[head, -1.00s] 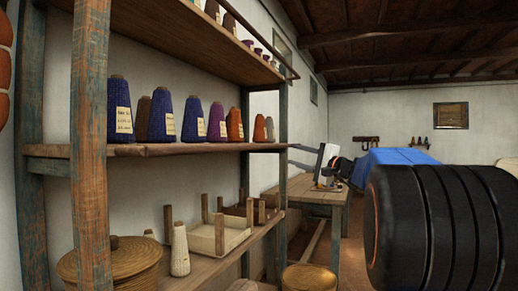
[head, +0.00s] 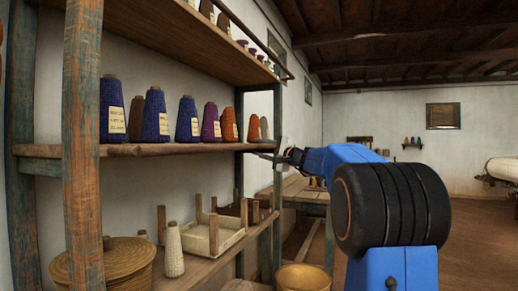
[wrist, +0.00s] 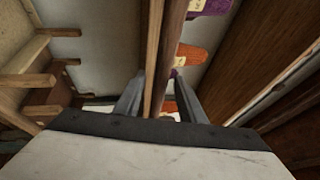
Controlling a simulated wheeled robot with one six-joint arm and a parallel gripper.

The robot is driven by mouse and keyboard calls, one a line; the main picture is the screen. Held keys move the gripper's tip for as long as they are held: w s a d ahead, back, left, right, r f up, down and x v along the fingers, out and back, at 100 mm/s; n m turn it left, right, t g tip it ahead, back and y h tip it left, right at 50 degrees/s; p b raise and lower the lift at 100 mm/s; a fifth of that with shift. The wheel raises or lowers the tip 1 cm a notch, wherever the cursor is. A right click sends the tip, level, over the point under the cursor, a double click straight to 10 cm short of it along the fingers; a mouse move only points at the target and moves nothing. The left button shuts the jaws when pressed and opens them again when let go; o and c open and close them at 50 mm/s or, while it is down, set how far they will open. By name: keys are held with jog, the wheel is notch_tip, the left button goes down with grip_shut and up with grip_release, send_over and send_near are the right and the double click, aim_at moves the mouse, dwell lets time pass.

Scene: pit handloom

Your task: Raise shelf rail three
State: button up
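A wooden shelf rack stands at the left in the head view. Its middle shelf (head: 190,149) has a wooden front edge, which runs lengthwise through the wrist view as a brown strip (wrist: 174,50). A thin rail (head: 245,30) runs along the front of the upper shelf. No number shows, so I cannot tell which is rail three. My gripper (wrist: 158,100) is open, its two grey fingers on either side of the middle shelf's front edge. It also shows small at that shelf's right end in the head view (head: 270,156). Contact cannot be told.
Several thread cones (head: 155,115) stand on the middle shelf, including an orange one near my fingers (wrist: 190,54). Below are a wooden tray frame (head: 215,238), a pale cone (head: 174,250) and a lidded basket (head: 100,264). Floor at the right is clear.

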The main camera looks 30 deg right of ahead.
jog(key=shift+w+a+r, duration=0.1)
jog(key=shift+w+a, duration=0.05)
jog(key=shift+w, duration=0.4)
grip_shut()
jog(key=shift+r, duration=0.15)
